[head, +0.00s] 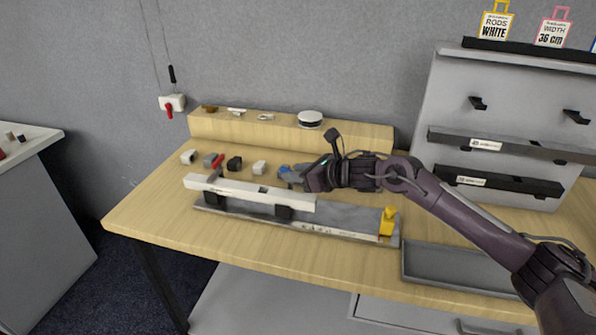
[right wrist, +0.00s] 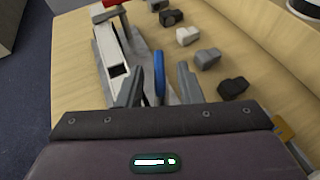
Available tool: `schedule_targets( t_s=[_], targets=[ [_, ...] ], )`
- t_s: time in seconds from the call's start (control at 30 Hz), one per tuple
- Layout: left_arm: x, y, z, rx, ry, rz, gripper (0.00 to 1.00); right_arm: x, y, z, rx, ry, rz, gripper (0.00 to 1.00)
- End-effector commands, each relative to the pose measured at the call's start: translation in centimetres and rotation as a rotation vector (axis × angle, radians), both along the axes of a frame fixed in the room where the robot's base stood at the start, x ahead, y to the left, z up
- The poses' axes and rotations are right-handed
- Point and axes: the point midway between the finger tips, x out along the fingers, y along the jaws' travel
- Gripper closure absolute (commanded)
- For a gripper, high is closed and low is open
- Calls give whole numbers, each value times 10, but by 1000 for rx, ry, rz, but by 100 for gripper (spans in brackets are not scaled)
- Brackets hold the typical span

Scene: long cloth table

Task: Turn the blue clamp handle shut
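The blue clamp handle (right wrist: 159,72) stands upright between the two fingers of my right gripper (right wrist: 157,84) in the right wrist view, with a gap on either side. In the head view only a small blue part (head: 284,169) shows beside my right gripper (head: 292,176), which hides the rest. My right gripper is open around the handle. A long white bar (head: 235,189) lies on dark supports on a grey baseplate (head: 345,217), just left of the gripper. A red handle (head: 217,162) is at the bar's far side. My left gripper is not in view.
Several small grey, black and white blocks (head: 234,163) lie behind the bar. A wooden shelf (head: 350,134) runs along the back. A yellow block (head: 388,222) stands at the baseplate's right end, with an empty grey tray (head: 455,265) further right.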

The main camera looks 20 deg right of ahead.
Motion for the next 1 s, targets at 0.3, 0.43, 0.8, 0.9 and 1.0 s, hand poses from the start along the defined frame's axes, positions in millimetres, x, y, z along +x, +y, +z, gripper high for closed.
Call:
schedule_targets(
  t_s=[0.3, 0.43, 0.8, 0.9, 1.0],
  targets=[
    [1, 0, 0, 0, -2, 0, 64, 0, 0, 0, 1, 1, 0, 100],
    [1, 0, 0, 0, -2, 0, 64, 0, 0, 0, 1, 1, 0, 100],
    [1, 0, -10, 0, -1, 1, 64, -2, 3, -2, 0, -1, -87, 100],
    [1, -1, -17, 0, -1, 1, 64, -3, 5, -3, 1, -1, -152, 100],
    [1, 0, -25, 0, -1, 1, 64, -4, 8, -4, 1, -2, -231, 100]
  ],
)
